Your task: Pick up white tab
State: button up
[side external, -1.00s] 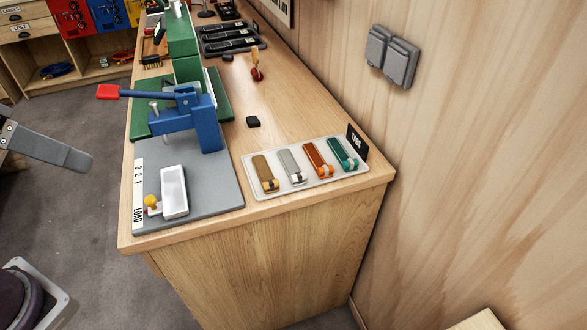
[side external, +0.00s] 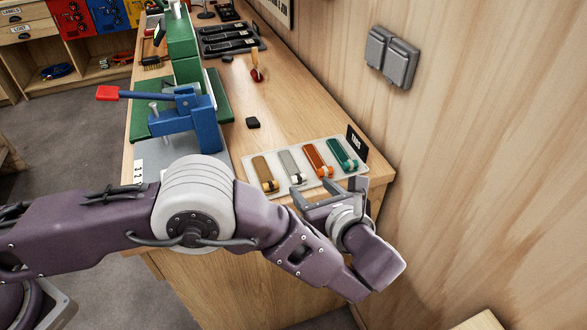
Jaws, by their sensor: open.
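The white tab (side external: 290,164) lies in a pale tray (side external: 328,145) near the front right of the bench. A tan tab (side external: 264,172) is on its left and an orange tab (side external: 317,160) on its right. My gripper (side external: 326,190) is at the front edge of the tray, in front of the white and orange tabs in this view. Its jaws are open, with nothing seen between them. I cannot tell its height above the tray, and the fingers cover part of the tray's front edge.
A teal tab (side external: 342,153) lies at the tray's right end, by an upright black label (side external: 356,143). A blue clamp with a red-tipped lever (side external: 184,125) stands to the left. A small black block (side external: 253,123) lies behind the tray. The wooden wall (side external: 480,150) is close on the right.

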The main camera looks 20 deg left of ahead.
aim_at(300, 178)
jog(key=x, duration=0.6)
jog(key=shift+a+r, duration=0.15)
jog(key=shift+a, duration=0.15)
grip_shut()
